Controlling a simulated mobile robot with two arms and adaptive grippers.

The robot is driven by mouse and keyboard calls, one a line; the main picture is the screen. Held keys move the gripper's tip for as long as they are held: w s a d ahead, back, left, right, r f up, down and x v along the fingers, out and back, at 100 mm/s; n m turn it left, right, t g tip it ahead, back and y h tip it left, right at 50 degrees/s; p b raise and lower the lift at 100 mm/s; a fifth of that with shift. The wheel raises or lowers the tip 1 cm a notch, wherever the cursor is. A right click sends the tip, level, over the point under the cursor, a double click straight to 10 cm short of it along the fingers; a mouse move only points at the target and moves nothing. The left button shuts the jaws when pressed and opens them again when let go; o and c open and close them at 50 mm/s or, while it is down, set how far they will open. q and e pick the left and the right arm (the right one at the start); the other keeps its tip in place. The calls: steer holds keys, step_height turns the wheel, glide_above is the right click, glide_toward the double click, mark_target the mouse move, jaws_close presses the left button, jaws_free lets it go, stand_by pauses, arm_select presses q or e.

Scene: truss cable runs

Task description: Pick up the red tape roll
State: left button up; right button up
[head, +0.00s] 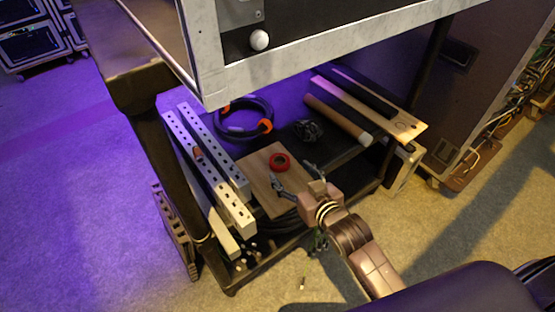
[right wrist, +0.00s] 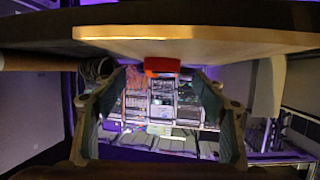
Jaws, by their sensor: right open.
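The red tape roll (head: 280,162) lies flat on a wooden board (head: 258,180) on the lower shelf of a black cart. My right gripper (head: 292,174) is open, just on the near right side of the roll. Its two fingers point towards the roll, and nothing is between them. In the right wrist view the roll (right wrist: 162,66) shows edge-on beyond my open fingers (right wrist: 160,100), roughly midway between them. The board's edge (right wrist: 160,33) runs across the top of that view. I cannot tell whether a fingertip touches the roll. My left gripper is not in view.
Perforated metal rails (head: 215,170) stand left of the board. A black cable coil with orange ties (head: 243,120) lies behind. A dark crumpled bundle (head: 307,131), a brown tube (head: 338,118) and a plank (head: 407,125) lie right. The upper case (head: 330,40) overhangs the shelf.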

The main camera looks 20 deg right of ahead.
mark_target(280, 161)
steer(key=x, duration=0.1)
steer(key=b+x, duration=0.1)
steer(key=x, duration=0.3)
steer(key=shift+w+a+r, duration=0.1)
steer(key=shift+a+r, duration=0.1)
steer(key=shift+r, duration=0.05)
steer(key=shift+w+f, duration=0.1)
steer(key=shift+w, duration=0.25)
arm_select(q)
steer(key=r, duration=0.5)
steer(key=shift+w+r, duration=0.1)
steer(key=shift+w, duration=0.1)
arm_select(e)
steer(key=c, duration=1.2)
